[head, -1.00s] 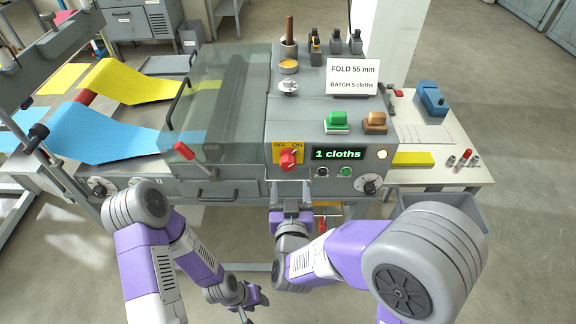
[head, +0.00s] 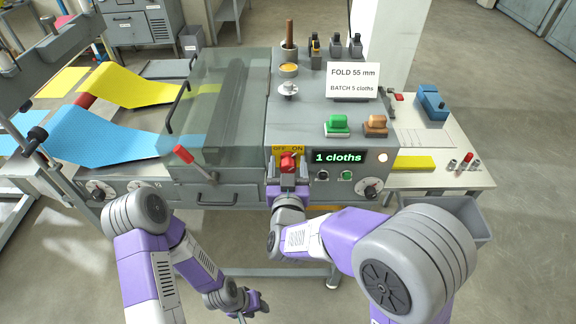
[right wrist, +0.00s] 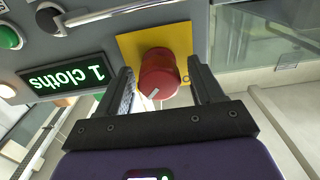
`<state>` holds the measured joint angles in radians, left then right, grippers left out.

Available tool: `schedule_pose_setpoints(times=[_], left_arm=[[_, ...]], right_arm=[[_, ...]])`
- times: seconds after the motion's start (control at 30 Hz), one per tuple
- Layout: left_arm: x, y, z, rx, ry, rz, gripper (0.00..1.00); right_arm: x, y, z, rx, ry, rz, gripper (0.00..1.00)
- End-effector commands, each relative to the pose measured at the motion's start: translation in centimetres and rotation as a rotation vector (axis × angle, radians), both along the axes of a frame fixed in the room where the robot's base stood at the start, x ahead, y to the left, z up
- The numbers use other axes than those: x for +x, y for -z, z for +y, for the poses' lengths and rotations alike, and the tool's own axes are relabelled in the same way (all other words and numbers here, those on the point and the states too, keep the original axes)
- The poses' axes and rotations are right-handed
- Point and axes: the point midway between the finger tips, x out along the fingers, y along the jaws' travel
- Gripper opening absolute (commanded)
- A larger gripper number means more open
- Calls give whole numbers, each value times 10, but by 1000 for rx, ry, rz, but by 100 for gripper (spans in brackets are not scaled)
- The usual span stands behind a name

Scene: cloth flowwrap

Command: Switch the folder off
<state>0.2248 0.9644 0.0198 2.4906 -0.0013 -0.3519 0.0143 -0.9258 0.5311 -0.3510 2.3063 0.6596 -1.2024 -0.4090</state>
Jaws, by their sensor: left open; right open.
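The folder is a grey machine (head: 225,190) with a red rotary switch (head: 288,162) on a yellow plate marked OFF and ON. In the right wrist view the red knob (right wrist: 159,75) sits between the two fingers of my open right gripper (right wrist: 163,88), with a gap visible beside it; its white pointer mark faces down-left there. In the head view my right gripper (head: 287,184) is at the switch and partly covers it. A green display (head: 339,157) reads "1 cloths". My left gripper (head: 250,303) is open and empty, low in front of the machine.
A red-handled lever (head: 184,154) stands to the left. Blue cloth (head: 95,137) and yellow cloth (head: 130,85) feed in at left. A side table (head: 440,180) is at right.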

Motion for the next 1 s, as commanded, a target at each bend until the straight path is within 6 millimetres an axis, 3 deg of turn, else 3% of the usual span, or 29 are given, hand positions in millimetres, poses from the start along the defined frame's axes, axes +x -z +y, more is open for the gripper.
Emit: schedule_pose_setpoints(times=[0.07, 0.43, 1.0], left_arm=[[0, 0, 0, 0, 0, 0, 43], [0, 0, 0, 0, 0, 0, 43], [0, -9, 0, 0, 0, 0, 43]], right_arm=[[0, 0, 0, 0, 0, 0, 67], [0, 0, 0, 0, 0, 0, 13], [0, -2, 0, -100, 0, -2, 13]])
